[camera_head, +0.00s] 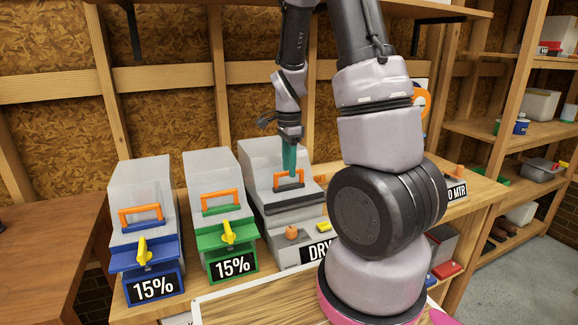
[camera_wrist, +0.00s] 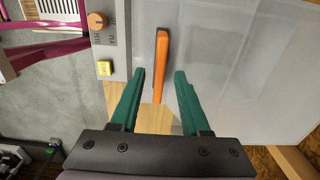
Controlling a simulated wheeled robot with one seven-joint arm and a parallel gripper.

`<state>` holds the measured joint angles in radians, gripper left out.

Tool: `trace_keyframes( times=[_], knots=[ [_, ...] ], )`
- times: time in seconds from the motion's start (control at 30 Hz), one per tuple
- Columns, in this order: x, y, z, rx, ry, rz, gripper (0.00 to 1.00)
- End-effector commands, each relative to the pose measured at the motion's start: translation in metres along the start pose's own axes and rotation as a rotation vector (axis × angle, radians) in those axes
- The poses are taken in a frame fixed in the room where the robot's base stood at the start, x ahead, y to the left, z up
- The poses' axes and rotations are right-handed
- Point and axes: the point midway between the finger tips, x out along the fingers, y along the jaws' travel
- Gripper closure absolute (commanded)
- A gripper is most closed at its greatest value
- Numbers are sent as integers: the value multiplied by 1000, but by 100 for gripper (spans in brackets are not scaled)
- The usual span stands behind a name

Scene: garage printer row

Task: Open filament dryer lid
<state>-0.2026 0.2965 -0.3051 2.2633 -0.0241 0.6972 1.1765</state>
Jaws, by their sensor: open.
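The filament dryer (camera_head: 262,165) is the grey box marked "DRY", third from the left on the bench. Its lid is down and has an orange handle (camera_head: 289,180). My gripper (camera_head: 289,158) is at the handle with its green fingers pointing down. In the wrist view, the open fingers (camera_wrist: 158,92) stand on either side of the orange handle (camera_wrist: 160,62), with a gap to each side. The pale lid (camera_wrist: 230,60) fills the right of that view. An orange knob (camera_wrist: 97,20) and a yellow button (camera_wrist: 105,68) sit on the dryer's front.
A blue-fronted box (camera_head: 142,215) and a green-fronted box (camera_head: 222,200), both labelled 15%, stand left of the dryer. Both have orange handles and yellow latches. A wooden wall is behind. Shelves with bins (camera_head: 540,105) stand at the right.

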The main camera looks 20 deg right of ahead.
Motion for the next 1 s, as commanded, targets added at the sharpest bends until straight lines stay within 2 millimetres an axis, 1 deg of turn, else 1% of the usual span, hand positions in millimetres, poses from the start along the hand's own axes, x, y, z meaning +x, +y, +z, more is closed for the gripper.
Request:
trace_keyframes(
  times=[0.27,0.3,0.33,0.37,0.4,1.0],
  knots=[
    [2,0,0,0,0,-1,54],
    [2,0,0,0,0,-1,61],
    [2,0,0,0,0,-1,73],
    [2,0,0,0,0,-1,84],
    [2,0,0,0,0,0,100],
    [2,0,0,-1,0,0,100]
  ],
)
